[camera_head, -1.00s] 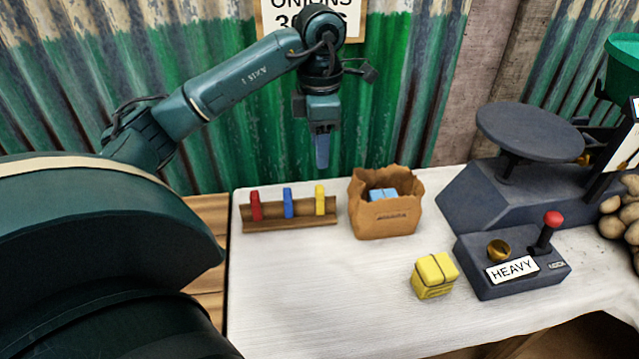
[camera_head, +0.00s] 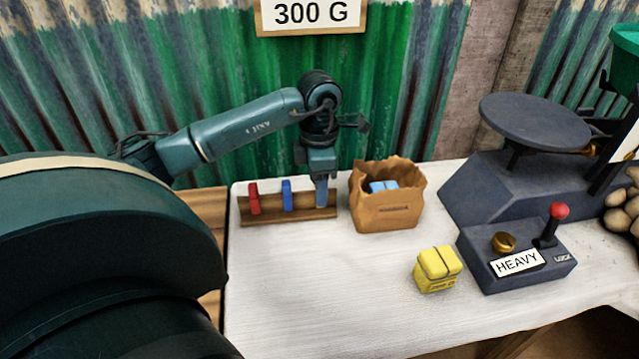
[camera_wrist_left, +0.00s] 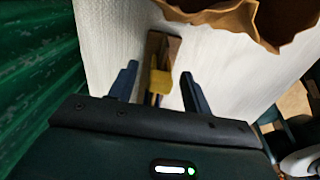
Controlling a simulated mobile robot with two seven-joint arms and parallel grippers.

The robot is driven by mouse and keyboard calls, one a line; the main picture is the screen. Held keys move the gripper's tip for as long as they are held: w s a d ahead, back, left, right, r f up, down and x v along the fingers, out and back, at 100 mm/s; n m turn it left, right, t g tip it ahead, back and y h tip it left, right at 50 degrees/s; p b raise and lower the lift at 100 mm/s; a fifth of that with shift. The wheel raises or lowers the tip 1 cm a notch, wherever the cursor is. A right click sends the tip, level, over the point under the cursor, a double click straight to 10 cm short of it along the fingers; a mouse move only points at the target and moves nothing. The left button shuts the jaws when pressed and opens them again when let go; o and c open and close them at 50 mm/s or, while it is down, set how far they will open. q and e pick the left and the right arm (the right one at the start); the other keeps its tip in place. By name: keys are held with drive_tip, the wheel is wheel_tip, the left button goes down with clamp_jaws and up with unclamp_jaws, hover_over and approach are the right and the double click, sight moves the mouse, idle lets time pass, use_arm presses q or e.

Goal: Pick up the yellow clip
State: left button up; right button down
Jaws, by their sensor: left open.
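The yellow clip (camera_wrist_left: 160,83) shows in the left wrist view on the wooden rack, between the two open fingers of my left gripper (camera_wrist_left: 162,90), with a gap on each side. In the head view my left gripper (camera_head: 322,192) is low over the right end of the wooden rack (camera_head: 270,218) and hides the yellow clip. A red clip (camera_head: 254,197) and a blue clip (camera_head: 287,195) stand upright on the rack to the left of the gripper. My right gripper is not in view.
A brown paper bag (camera_head: 388,215) with blue blocks inside stands close to the right of the gripper. A yellow block (camera_head: 438,270) and a dark scale (camera_head: 490,190) with a HEAVY control box (camera_head: 515,265) stand further right. The front left tablecloth (camera_head: 310,290) is clear.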

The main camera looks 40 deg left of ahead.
use_arm(q)
drive_tip(key=shift+c, duration=0.2)
drive_tip(key=shift+c, duration=0.9)
drive_tip(key=c, duration=0.8)
